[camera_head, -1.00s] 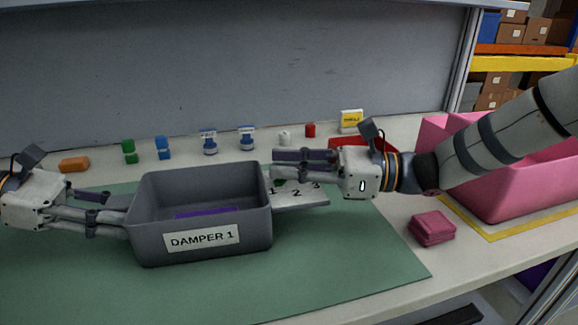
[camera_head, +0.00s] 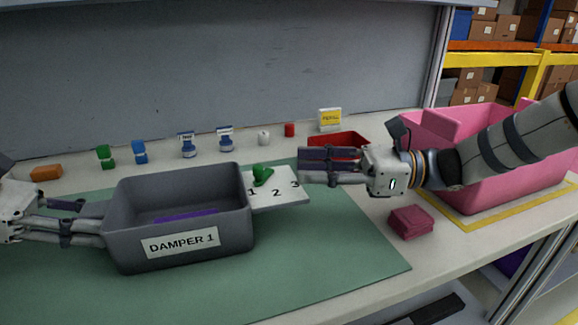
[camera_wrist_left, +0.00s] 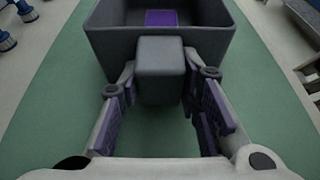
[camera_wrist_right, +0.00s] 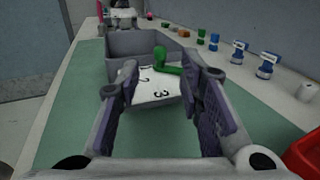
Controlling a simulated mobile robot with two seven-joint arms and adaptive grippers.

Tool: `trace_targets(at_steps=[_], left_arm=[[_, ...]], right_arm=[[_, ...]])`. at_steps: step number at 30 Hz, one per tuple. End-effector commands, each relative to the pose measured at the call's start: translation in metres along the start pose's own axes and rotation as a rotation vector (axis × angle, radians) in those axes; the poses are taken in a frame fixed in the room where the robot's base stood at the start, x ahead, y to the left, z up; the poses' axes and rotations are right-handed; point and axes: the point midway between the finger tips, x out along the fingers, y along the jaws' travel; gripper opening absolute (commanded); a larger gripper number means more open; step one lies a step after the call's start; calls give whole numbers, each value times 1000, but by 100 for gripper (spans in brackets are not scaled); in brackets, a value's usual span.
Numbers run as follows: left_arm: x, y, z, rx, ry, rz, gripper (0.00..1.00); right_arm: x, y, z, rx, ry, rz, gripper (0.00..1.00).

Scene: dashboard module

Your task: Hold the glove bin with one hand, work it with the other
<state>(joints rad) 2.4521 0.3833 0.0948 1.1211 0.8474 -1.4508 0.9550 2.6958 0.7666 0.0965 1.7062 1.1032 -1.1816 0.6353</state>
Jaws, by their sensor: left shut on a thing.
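The grey glove bin (camera_head: 125,225), labelled DAMPER 1, stands upright on the green mat. A purple patch (camera_head: 185,216) shows on its inside floor. A pale plate (camera_head: 290,203) numbered 1, 2, 3 juts from its right side and carries a green knob (camera_head: 262,176); I cannot tell which number the knob points to. My left gripper (camera_head: 88,222) is shut on the block-like grey handle (camera_wrist_left: 160,75) at the bin's left side. My right gripper (camera_head: 305,167) is open and empty, just right of the plate and apart from the knob, which also shows in the right wrist view (camera_wrist_right: 162,62).
A pink crate (camera_head: 500,185) stands at the right inside yellow tape, with a folded pink stack (camera_head: 411,222) before it. A red tray (camera_head: 335,139) lies behind my right gripper. Several small coloured items line the back. The mat's front right is clear.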

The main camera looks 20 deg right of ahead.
Motion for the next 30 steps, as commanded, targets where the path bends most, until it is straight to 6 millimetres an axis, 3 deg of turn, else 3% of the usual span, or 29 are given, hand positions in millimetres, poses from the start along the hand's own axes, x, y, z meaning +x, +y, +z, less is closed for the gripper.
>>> trace_targets(at_steps=[4, 5, 7, 18, 30], left_arm=[[0, 0, -2, -3, 3, -1, 0], [0, 0, -2, -3, 3, -1, 38], [0, 0, -2, -3, 2, -1, 54], [-7, 1, 0, 1, 1, 3, 55], [-103, 1, -2, 0, 1, 2, 55]], right_arm=[[0, 0, -1, 1, 0, 0, 34], [0, 0, -1, 1, 0, 0, 34], [0, 0, 0, 1, 0, 0, 34], [0, 0, 0, 0, 0, 0, 34], [0, 0, 0, 0, 0, 0, 34]])
